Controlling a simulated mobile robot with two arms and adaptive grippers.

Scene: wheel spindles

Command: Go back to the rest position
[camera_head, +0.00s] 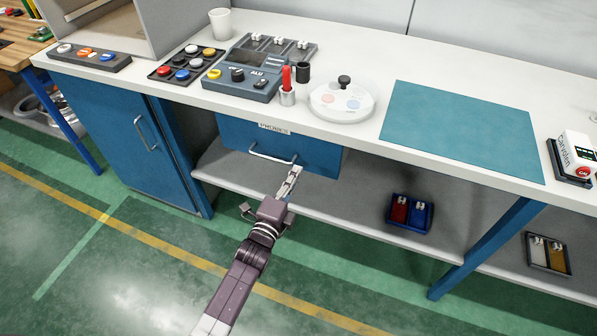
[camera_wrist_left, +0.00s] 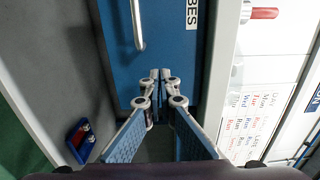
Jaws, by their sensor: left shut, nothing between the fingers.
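My left gripper (camera_head: 294,172) is shut and empty in the head view, just below the handle (camera_head: 272,156) of the blue drawer (camera_head: 235,132). In the left wrist view the finger tips (camera_wrist_left: 161,76) are together, in front of the drawer face (camera_wrist_left: 180,50), with the handle (camera_wrist_left: 139,25) to their left. The handle is not between the fingers. I cannot tell whether the tips touch the drawer face. The drawer bears a label (camera_head: 274,128) and sits under the worktop. My right gripper is out of view.
The white worktop (camera_head: 360,140) above holds a blue device (camera_head: 240,85), a round white tray (camera_head: 342,108) and a teal mat (camera_head: 460,130). Below, the shelf (camera_head: 330,205) holds a bin of red and blue parts (camera_head: 409,212). The green floor (camera_head: 120,270) in front is clear.

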